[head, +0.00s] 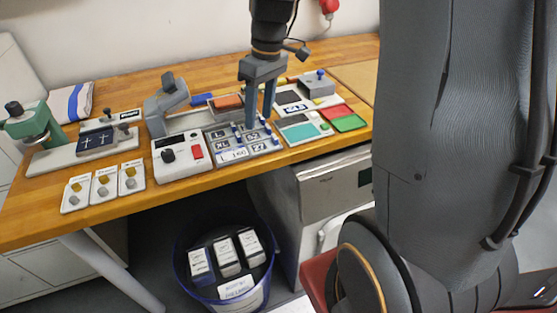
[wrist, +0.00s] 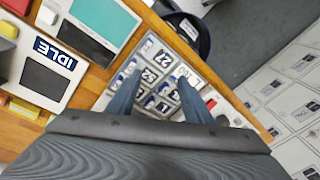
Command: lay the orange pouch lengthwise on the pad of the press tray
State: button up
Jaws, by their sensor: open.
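An orange-brown flat piece (head: 228,102), which looks like the pouch, lies behind the tile rack in the head view. It is too small to tell its lengthwise direction. A grey press (head: 168,103) with a raised head stands left of it. The press's pale tray (head: 186,122) shows only partly behind a white control box, and I cannot make out its pad clearly. My gripper (head: 259,123) points down over the tile rack (head: 224,156), right of the orange piece. Its two blue-grey fingers are apart with nothing visible between them. In the wrist view my gripper (wrist: 158,95) hangs above the same tiles.
The control box (head: 182,156) has a black knob and red button. Teal (head: 299,132), red (head: 337,113) and green (head: 349,123) panels lie right. A bin (head: 232,288) stands below.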

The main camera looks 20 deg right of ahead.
jog(key=s+f+m+h, duration=0.1)
jog(key=s+f+m, duration=0.1)
jog(key=s, duration=0.5)
jog(key=s+f+m+t, duration=0.1)
jog(key=s+f+m, duration=0.1)
jog(key=s+m, duration=0.2)
jog(key=s+a, duration=0.1)
jog(key=s, duration=0.2)
jog(key=shift+s+f+m+h, duration=0.15)
jog(key=shift+m+h, duration=0.15)
jog(key=shift+h, duration=0.1)
